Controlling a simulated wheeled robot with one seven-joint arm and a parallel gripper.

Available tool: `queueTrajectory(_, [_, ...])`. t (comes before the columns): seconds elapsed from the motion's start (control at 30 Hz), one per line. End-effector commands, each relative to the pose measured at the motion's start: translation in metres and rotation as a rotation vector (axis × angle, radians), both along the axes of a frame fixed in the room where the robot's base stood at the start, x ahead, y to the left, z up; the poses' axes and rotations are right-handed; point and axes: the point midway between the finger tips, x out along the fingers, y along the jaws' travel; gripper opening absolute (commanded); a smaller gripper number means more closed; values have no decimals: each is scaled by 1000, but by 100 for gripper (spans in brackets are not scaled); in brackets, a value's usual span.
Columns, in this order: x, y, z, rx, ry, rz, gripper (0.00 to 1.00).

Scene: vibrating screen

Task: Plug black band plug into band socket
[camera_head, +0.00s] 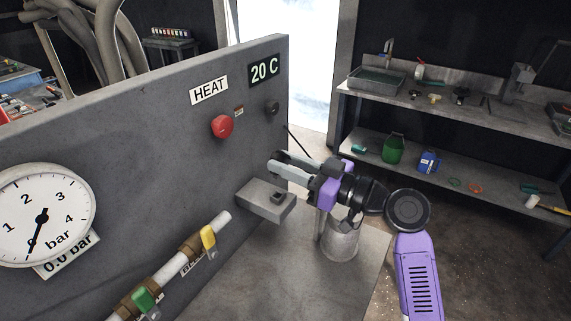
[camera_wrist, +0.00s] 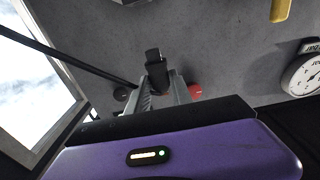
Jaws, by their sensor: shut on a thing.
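My gripper (camera_head: 274,162) reaches in from the right, close in front of the grey panel. Its two grey fingers point left toward the panel, above a grey box (camera_head: 256,199) with a small black fitting (camera_head: 277,197) on its top, which looks like the band socket. In the wrist view my gripper (camera_wrist: 163,84) is shut on a black piece, seemingly the black band plug (camera_wrist: 154,63), which sticks out past the fingertips. In the head view the plug is hidden or too small to make out. The plug is apart from the box.
The panel carries a red button (camera_head: 222,126), a black knob (camera_head: 272,107), a pressure gauge (camera_head: 43,215) and a pipe with yellow (camera_head: 208,238) and green (camera_head: 144,300) handles. A metal canister (camera_head: 340,241) stands below my gripper. A shelf bench (camera_head: 450,113) stands right.

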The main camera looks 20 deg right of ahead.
Motion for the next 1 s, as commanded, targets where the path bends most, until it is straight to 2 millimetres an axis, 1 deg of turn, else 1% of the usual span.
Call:
queueTrajectory(0.03, [0, 0, -9, 0, -1, 0, 0])
queueTrajectory(0.4, [0, 0, -38, 0, -1, 0, 0])
queueTrajectory(0.57, [0, 0, -42, 0, -1, 0, 0])
queueTrajectory(1.0, [0, 0, -42, 0, -1, 0, 0])
